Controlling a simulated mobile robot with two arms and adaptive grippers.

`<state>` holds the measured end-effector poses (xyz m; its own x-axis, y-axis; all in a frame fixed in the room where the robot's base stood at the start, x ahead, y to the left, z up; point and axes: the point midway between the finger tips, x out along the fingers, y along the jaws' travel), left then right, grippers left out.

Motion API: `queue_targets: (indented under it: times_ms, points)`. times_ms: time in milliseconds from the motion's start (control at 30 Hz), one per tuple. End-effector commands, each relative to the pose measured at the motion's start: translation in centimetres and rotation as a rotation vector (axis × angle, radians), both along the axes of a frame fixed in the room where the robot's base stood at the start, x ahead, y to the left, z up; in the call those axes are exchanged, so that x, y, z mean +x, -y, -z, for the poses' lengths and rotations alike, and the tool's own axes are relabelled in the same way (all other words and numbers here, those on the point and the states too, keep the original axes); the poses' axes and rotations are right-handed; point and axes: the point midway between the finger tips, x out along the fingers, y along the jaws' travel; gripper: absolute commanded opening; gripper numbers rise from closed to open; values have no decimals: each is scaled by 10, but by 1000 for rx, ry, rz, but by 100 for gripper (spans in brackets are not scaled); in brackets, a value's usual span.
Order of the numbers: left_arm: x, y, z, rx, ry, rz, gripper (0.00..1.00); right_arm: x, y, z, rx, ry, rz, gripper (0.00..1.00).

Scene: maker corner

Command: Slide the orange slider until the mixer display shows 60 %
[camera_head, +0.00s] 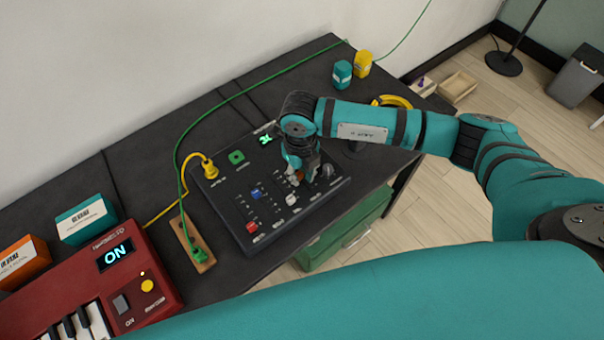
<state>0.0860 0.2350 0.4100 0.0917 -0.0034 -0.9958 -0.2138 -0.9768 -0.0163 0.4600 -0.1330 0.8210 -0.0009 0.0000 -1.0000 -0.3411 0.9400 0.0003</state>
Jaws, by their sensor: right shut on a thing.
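The mixer (228,199) is a dark box on the black table, with a row of coloured slider caps. My right gripper (303,174) reaches down over its right part and is shut on the orange slider (298,177), of which only a small bit shows between the fingers. The mixer display (266,139) glows green at the back edge, but my right wrist covers part of it and I cannot read its value. A red cap (252,227), a blue cap (257,194) and a white cap (292,200) sit left of the gripper. My left gripper is not in view.
A dark knob (328,170) stands just right of the gripper. A yellow plug (209,169) sits at the mixer's back left. A teal jar (342,74) stands at the back.

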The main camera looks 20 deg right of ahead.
Motion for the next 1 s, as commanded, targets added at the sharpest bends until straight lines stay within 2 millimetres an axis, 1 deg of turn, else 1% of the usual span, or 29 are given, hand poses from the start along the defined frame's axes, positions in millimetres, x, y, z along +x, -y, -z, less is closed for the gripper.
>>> queue_targets:
  times_ms: [33, 100, 200, 467, 500, 667, 900, 1000]
  points:
    - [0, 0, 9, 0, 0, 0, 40, 8, -3, 3, 1, 5, -1, 0]
    - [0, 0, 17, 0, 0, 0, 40, 17, -6, 4, 1, 6, 0, 0]
    - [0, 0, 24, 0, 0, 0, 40, 27, -9, 3, 1, 5, 0, 0]
    - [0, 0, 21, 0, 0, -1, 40, 28, -10, -1, 1, 2, -1, 0]
    - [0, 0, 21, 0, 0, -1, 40, 28, -10, -1, 1, 2, -1, 22]
    - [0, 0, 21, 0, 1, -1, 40, 28, -10, -1, 1, 2, -1, 42]
    - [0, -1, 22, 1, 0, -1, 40, 27, -10, -1, 1, 2, 0, 42]
    - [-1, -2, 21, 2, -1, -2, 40, 28, -10, -5, 1, 3, 0, 42]
